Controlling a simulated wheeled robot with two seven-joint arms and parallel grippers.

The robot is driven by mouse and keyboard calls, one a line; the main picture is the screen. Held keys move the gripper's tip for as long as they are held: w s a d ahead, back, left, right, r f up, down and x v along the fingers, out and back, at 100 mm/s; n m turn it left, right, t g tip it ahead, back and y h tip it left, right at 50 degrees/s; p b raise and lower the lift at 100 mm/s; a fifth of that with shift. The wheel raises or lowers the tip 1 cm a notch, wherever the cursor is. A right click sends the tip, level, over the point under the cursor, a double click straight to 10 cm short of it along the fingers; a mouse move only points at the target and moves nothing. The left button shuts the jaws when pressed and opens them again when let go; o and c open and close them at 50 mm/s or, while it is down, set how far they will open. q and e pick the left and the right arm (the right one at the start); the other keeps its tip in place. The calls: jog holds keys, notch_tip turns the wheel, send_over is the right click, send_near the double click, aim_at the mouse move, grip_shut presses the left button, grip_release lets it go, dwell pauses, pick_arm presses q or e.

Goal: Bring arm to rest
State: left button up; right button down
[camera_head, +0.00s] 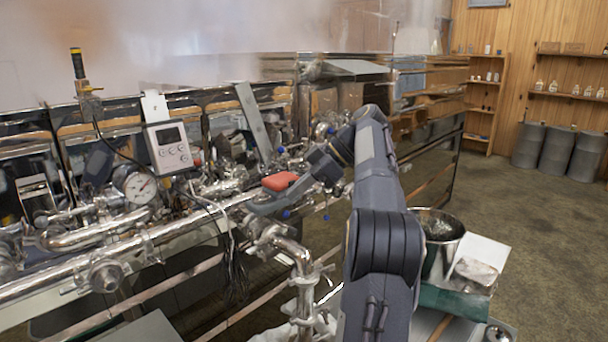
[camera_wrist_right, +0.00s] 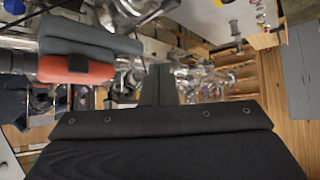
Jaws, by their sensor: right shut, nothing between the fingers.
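My right arm comes up from the bottom of the head view, bends at its top and turns down to the left. My right gripper (camera_head: 303,188) is shut and empty, low over the silver pipes in front of the evaporator (camera_head: 420,115). In the right wrist view its dark closed fingers (camera_wrist_right: 158,82) show in the middle with nothing between them. A red-and-grey piece (camera_head: 280,181) is close beside it; it shows at the upper left of the wrist view (camera_wrist_right: 76,69). I cannot tell whether they touch. My left gripper is out of view.
Pipes, a round gauge (camera_head: 139,186) and a white controller (camera_head: 168,146) crowd the left. A metal bucket (camera_head: 440,243) and a green box (camera_head: 455,300) stand right of my arm. Grey barrels (camera_head: 556,150) stand at the far wall. The floor between is clear.

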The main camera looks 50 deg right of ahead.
jog(key=shift+s+d+r+p, duration=0.15)
jog(key=shift+d+r+p, duration=0.3)
jog(key=shift+d+r, duration=0.4)
jog(key=shift+a, duration=0.15)
